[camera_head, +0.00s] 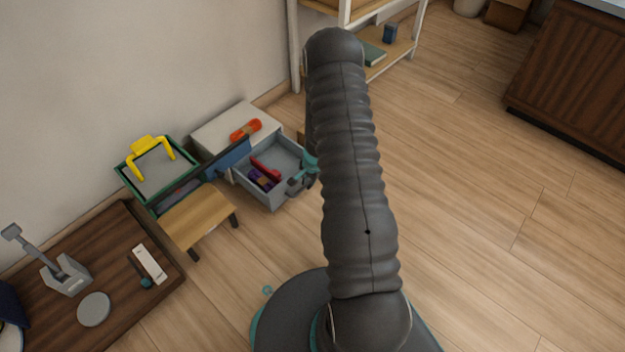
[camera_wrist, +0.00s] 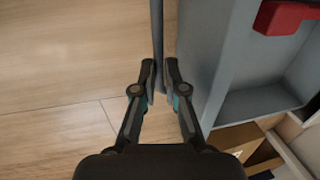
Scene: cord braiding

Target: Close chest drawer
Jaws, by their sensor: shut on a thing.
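The chest (camera_head: 215,128) is a low box with a pale top, standing by the wall in the head view. Its grey drawer (camera_head: 277,196) is pulled out toward the open floor. A red item (camera_head: 265,168) and a purple item (camera_head: 258,180) lie inside. My gripper (camera_head: 303,180) is at the drawer's outer front. In the wrist view my gripper (camera_wrist: 160,78) has its fingers on both sides of a thin grey bar, the drawer handle (camera_wrist: 157,35). The drawer (camera_wrist: 215,60) lies just right of it, with part of a red item (camera_wrist: 283,15) inside.
An orange bundle (camera_head: 245,130) lies on the chest top. A small wooden stool (camera_head: 198,218) and a green-rimmed box (camera_head: 150,178) with a yellow handle stand left of the chest. A shelf (camera_head: 395,50) stands behind my arm. The floor at right is clear.

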